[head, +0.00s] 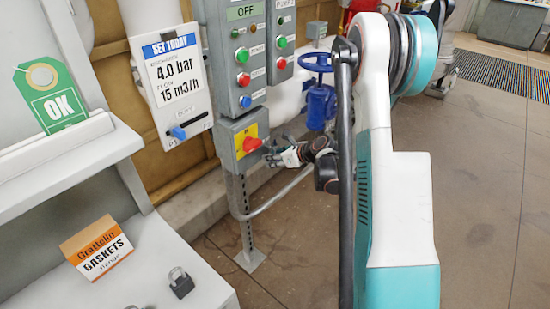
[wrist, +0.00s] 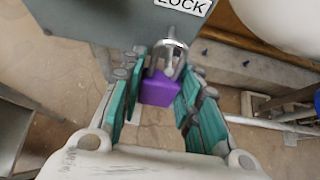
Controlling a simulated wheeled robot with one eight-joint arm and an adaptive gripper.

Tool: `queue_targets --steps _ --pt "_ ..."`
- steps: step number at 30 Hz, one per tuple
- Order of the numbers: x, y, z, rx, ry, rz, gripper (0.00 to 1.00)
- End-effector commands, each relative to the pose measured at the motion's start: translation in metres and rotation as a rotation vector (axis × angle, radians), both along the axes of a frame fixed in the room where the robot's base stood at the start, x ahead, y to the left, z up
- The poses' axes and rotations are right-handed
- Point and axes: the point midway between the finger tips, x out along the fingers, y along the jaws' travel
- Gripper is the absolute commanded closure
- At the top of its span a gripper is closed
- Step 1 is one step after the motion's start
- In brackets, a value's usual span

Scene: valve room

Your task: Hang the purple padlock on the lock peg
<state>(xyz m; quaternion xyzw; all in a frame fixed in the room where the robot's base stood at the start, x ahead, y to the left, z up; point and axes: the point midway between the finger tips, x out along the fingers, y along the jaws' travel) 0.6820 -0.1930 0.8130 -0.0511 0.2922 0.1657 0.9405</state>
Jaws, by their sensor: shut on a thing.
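The purple padlock (wrist: 160,88) is between the teal-padded fingers of my gripper (wrist: 163,78) in the wrist view, and my gripper is shut on it. Its metal shackle (wrist: 152,66) points up in the picture. The lock peg (wrist: 171,44), a metal pin with a round end, overlaps the shackle; I cannot tell whether the shackle is around it or in front of it. A LOCK label (wrist: 185,4) sits above on the grey box (wrist: 95,22).
A blue valve wheel (head: 317,62) and a bent grey pipe (head: 280,200) are close to my gripper. A dark padlock (head: 180,282) and a gasket box (head: 96,247) stand on the bench at left. Open floor lies to the right.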

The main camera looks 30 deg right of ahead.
Motion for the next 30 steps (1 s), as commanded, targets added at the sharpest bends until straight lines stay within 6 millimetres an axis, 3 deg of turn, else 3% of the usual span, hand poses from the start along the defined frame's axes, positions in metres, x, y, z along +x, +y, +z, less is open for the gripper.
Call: queue_targets --steps 30 --pt "0.0027 0.0015 -0.0053 0.000 0.000 0.000 0.91"
